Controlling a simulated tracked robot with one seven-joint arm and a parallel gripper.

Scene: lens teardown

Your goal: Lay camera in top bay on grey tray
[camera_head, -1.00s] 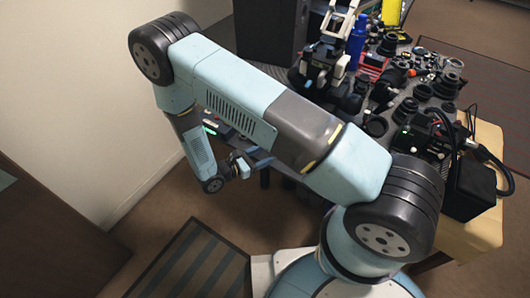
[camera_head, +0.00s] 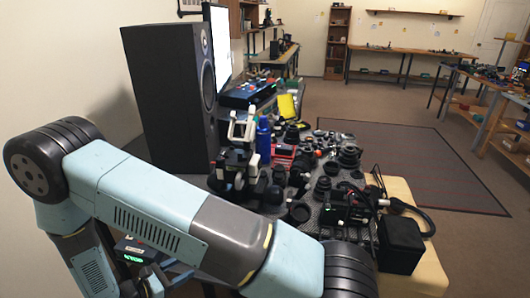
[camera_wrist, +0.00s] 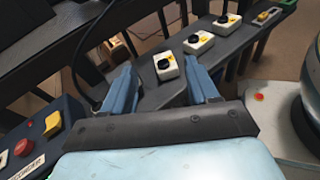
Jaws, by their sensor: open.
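My gripper (camera_wrist: 161,70) is open in the wrist view. Its two blue fingers stand apart with nothing held between them. They point toward a grey ledge that carries small white boxes with black knobs. I cannot single out the camera for certain: several dark camera and lens parts (camera_head: 348,158) crowd the table in the head view. A dark device with a cable (camera_head: 345,208) sits at the table's front right. I cannot make out a grey tray with bays in either view. My arm covers the table's near left part.
A tall black speaker (camera_head: 165,95), a white-and-black stand (camera_head: 240,140) and a blue bottle (camera_head: 263,140) stand on the table. A black box (camera_head: 401,243) is at the right. A control box with a red button (camera_wrist: 25,145) lies left of my gripper. Open floor lies beyond.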

